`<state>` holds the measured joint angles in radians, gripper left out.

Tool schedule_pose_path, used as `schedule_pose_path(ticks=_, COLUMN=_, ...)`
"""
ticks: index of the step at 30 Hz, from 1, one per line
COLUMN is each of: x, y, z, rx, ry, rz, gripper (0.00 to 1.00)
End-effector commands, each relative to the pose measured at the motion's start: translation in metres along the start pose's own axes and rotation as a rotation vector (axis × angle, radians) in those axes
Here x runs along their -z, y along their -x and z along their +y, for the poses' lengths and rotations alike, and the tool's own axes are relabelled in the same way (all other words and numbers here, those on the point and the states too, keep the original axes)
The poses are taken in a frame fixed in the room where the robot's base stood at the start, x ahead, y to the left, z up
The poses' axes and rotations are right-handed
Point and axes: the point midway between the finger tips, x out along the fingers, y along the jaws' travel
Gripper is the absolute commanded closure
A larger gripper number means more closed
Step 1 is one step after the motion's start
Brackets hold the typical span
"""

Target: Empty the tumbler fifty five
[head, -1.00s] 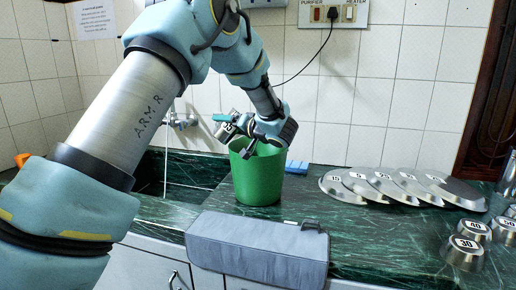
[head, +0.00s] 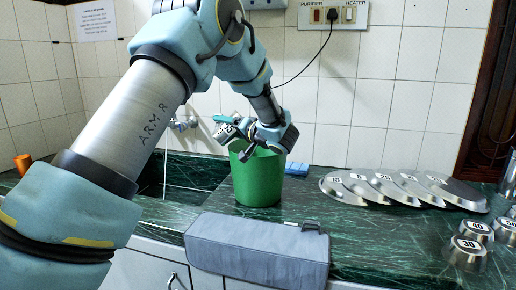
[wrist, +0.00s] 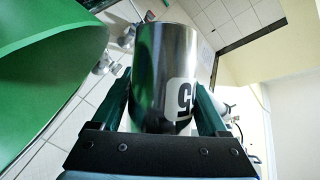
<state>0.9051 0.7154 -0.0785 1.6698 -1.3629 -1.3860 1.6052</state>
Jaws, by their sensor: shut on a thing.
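A steel tumbler (head: 229,131) with a black-on-white label is held tilted over the left rim of a green bucket (head: 258,182). In the wrist view, the tumbler (wrist: 152,72) fills the middle and its label shows a partly hidden number with a 5. My gripper (wrist: 163,88) is shut on the tumbler, with one dark green finger on each side. The bucket (wrist: 45,65) shows large at the left of the wrist view. The tumbler's inside and any contents are hidden, and I see no liquid falling.
A grey padded case (head: 258,250) lies at the counter's front edge. Several numbered steel lids (head: 345,190) lie at the right, with numbered steel tumblers (head: 467,250) nearer. A blue block (head: 297,168) is behind the bucket. A sink (head: 185,178) is at the left.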

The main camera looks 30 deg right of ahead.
Motion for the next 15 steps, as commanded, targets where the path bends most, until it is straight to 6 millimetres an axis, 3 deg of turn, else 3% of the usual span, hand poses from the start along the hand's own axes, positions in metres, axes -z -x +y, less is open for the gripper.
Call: schedule_pose_path(ticks=15, x=-0.0016, y=0.0001, z=0.0021, rx=0.027, ry=-0.061, rz=0.020, gripper=0.88)
